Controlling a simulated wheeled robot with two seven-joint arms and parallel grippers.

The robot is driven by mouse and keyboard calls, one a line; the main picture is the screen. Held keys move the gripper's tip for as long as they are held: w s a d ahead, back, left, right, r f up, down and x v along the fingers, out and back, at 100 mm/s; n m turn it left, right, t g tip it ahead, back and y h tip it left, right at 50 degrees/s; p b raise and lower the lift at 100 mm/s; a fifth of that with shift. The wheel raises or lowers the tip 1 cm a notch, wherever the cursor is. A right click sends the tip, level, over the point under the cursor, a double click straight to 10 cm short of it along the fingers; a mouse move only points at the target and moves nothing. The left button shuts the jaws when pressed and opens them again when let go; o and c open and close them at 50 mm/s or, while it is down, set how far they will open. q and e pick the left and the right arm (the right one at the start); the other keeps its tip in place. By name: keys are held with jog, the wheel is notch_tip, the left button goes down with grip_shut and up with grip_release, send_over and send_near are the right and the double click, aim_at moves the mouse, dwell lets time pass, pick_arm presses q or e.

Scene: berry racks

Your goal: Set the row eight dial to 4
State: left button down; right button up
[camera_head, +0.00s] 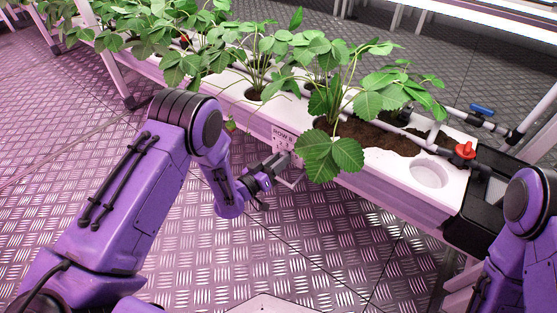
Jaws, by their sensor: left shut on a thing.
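A small white label reading "ROW" with a character I read as 8 (283,138) is on the front side of the white planter trough. My left gripper (286,172) is just below it, against the trough's side by a large strawberry leaf. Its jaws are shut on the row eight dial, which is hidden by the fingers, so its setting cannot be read. My right arm shows at the right edge, but its gripper is out of view.
The white trough (390,205) runs diagonally with several strawberry plants (335,155); leaves hang over its front near my left gripper. A red valve handle (465,150) and a blue valve handle (482,109) sit on pipes at right. The metal floor (200,265) in front is clear.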

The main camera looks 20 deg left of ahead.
dwell(0.3)
pick_arm(q)
jog(key=c, duration=0.8)
grip_release()
jog(key=shift+c, duration=0.2)
jog(key=shift+s+a, duration=0.1)
jog(key=p+v, duration=0.1)
jog(key=v, duration=0.9)
pick_arm(e)
jog(key=shift+s+a+r+g+y, duration=0.3)
jog(key=shift+s+a+r+g, duration=0.2)
jog(key=shift+s+a+r, duration=0.3)
pick_arm(q)
jog(key=shift+s+a, duration=0.15)
pick_arm(e)
jog(key=shift+d+r, duration=0.1)
